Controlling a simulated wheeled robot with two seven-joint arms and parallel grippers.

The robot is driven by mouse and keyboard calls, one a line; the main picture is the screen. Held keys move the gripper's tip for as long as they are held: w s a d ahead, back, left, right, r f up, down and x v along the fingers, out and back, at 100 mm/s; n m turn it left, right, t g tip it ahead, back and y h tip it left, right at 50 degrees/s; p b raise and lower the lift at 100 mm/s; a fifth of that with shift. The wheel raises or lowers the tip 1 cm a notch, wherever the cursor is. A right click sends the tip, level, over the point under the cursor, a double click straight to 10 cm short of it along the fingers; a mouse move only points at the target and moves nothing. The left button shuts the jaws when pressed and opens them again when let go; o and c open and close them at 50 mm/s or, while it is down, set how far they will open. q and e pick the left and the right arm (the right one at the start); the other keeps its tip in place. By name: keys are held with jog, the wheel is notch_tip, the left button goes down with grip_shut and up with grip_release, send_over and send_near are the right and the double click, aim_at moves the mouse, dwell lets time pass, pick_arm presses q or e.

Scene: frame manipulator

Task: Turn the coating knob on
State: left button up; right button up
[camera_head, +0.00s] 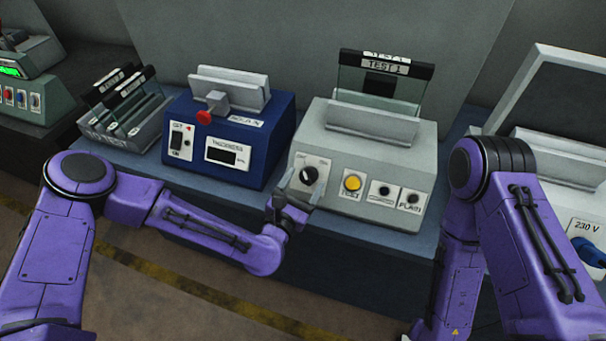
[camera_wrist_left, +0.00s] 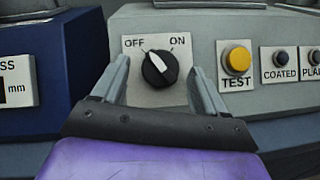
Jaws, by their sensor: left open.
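The coating knob (camera_head: 309,175) is a round black dial on a white plate on the front of the light grey machine (camera_head: 372,150). In the left wrist view the knob (camera_wrist_left: 160,68) sits below the labels OFF, upper left, and ON, upper right. Its white mark slants toward the OFF side. My left gripper (camera_head: 301,186) is in front of the knob. In the left wrist view the left gripper (camera_wrist_left: 159,72) is open, with one finger on each side of the knob; contact cannot be told. My right gripper is out of view.
Right of the knob is a yellow TEST button (camera_wrist_left: 237,60), then small dark buttons. A blue thickness machine (camera_head: 228,140) stands to the left. A glass panel labelled TEST 1 (camera_head: 384,68) stands in the grey machine's top slot. A 230 V device (camera_head: 560,150) is at right.

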pick_arm(q)
jog(key=shift+w+d+r, duration=0.1)
jog(key=shift+w+d, duration=0.1)
jog(key=shift+w, duration=0.3)
jog(key=shift+d, duration=0.1)
jog(key=c, duration=1.1)
jog(key=shift+o, duration=0.2)
jog(key=shift+w, duration=0.1)
